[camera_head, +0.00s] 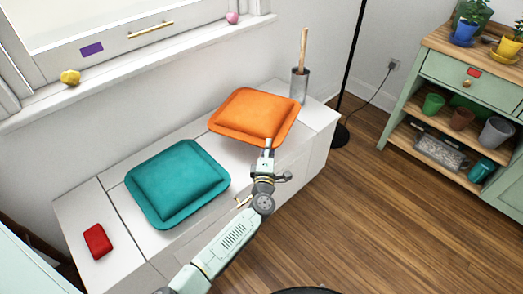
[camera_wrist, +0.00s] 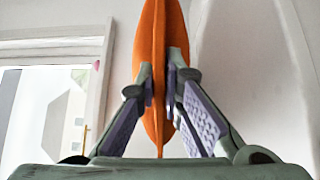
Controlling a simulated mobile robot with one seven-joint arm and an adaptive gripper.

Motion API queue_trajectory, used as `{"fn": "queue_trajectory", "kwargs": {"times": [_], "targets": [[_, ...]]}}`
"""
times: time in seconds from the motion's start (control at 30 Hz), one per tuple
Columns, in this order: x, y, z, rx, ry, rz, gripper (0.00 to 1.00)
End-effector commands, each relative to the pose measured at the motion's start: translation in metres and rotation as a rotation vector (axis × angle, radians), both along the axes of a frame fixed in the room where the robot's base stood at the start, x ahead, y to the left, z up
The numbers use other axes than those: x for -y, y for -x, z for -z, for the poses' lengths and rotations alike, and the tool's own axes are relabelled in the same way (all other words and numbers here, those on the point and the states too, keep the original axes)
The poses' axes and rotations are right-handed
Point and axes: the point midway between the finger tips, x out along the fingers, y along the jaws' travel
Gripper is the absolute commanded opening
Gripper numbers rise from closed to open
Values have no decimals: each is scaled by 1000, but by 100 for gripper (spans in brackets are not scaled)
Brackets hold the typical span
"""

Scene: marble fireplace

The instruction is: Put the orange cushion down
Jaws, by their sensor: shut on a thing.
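The orange cushion (camera_head: 253,117) is over the far right part of the white bench (camera_head: 98,212) in the head view. My gripper (camera_head: 267,150) is at its near edge. In the wrist view the cushion (camera_wrist: 158,60) shows edge-on, between the two fingers of my gripper (camera_wrist: 160,90), which are shut on it. The cushion's underside is hidden, so I cannot tell whether it touches the bench top. Its far corner is close to the wall.
A teal cushion (camera_head: 178,182) lies on the bench left of the orange one, with a red object (camera_head: 97,241) further left. A grey holder with a wooden handle (camera_head: 300,82) stands behind right. A green shelf unit (camera_head: 470,90) stands right, beyond open wooden floor (camera_head: 345,210).

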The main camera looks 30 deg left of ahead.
Motion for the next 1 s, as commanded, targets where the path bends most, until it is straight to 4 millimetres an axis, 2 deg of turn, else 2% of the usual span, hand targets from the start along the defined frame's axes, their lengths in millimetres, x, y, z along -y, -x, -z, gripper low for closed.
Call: {"fn": "queue_trajectory", "kwargs": {"times": [0.03, 0.1, 0.27, 0.47, 0.9, 0.93, 1.0], "targets": [[-1, 0, 14, 1, 0, -5, 0], [-1, 0, 23, 1, 0, -4, 0], [-1, 0, 37, 2, -2, -3, 0], [-1, 0, 66, 0, -2, -2, 0], [0, 0, 72, 1, -4, 0, 0], [0, 0, 72, 0, -1, 0, 9], [0, 0, 72, 0, -1, 0, 14]]}}
